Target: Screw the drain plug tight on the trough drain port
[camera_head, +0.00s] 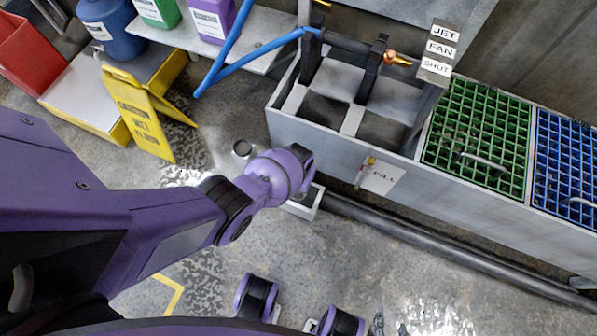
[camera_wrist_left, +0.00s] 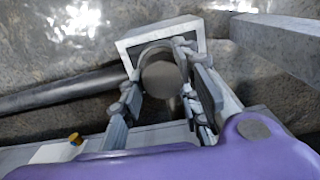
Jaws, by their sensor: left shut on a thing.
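My left gripper (camera_wrist_left: 165,85) is low at the front of the trough (camera_head: 300,130). Its fingers stand on both sides of a round, dull grey piece, which looks like the drain plug (camera_wrist_left: 162,78), and are shut on it. How far the plug sits in the drain port cannot be seen, as the port is hidden. In the head view my purple left wrist covers this gripper and the plug. Only a small grey part of my right gripper (camera_head: 378,325) shows at the bottom edge, so its opening cannot be judged.
A white square box (camera_wrist_left: 150,34) lies under the plug. A dark pipe (camera_head: 440,248) runs along the trough foot. A yellow wet-floor sign (camera_head: 140,115) is farther left. Floor at the lower right is open.

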